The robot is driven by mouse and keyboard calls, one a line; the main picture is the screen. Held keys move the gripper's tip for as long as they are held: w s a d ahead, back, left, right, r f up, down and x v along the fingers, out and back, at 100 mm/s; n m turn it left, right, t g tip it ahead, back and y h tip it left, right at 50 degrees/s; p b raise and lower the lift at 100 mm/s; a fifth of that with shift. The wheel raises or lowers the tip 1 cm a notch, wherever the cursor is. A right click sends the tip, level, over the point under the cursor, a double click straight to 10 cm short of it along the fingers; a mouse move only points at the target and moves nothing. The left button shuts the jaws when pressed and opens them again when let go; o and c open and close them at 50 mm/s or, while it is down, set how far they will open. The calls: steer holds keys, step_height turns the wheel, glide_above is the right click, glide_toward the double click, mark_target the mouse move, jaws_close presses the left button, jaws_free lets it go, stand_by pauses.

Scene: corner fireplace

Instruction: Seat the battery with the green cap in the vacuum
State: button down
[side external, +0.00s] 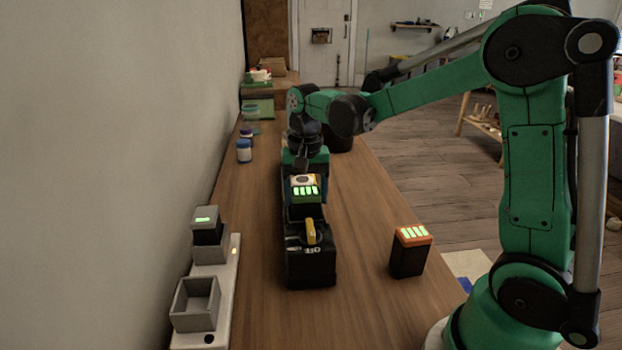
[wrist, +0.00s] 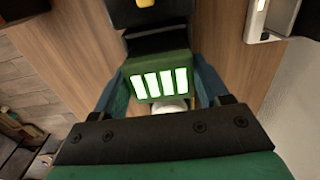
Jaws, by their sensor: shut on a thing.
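The battery with the green cap (side external: 306,197) shows several lit green bars on the cap, which also faces the camera in the wrist view (wrist: 160,84). My gripper (side external: 304,180) is shut on it, with a blue finger on each side of the cap in the wrist view (wrist: 160,74). The vacuum (side external: 311,268) is a dark body with a yellow switch and the word OFF, standing on the bench just in front of the battery. In the wrist view its dark end (wrist: 155,15) is at the top. I cannot tell how deep the battery sits in it.
An orange-capped battery (side external: 409,254) stands on the bench to the right. At left, a pale charger (side external: 217,290) has a grey-capped battery (side external: 206,230) in one bay and an empty grey bay (side external: 195,303). Jars (side external: 244,151) stand by the wall. Bench (side external: 262,250) beside the vacuum is clear.

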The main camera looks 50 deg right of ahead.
steer(key=shift+f, duration=0.2)
jaws_free()
step_height(320, 180, up, 12)
steer(key=s+a+f+n+t, duration=0.2)
steer(key=n, duration=0.1)
steer(key=s+a+f+n+t, duration=0.2)
steer(key=s+f+n, duration=0.1)
steer(key=s+a+f+n+t, duration=0.2)
steer(key=s+f+n+t, duration=0.1)
steer(key=shift+a, duration=0.35)
stand_by(0.5)
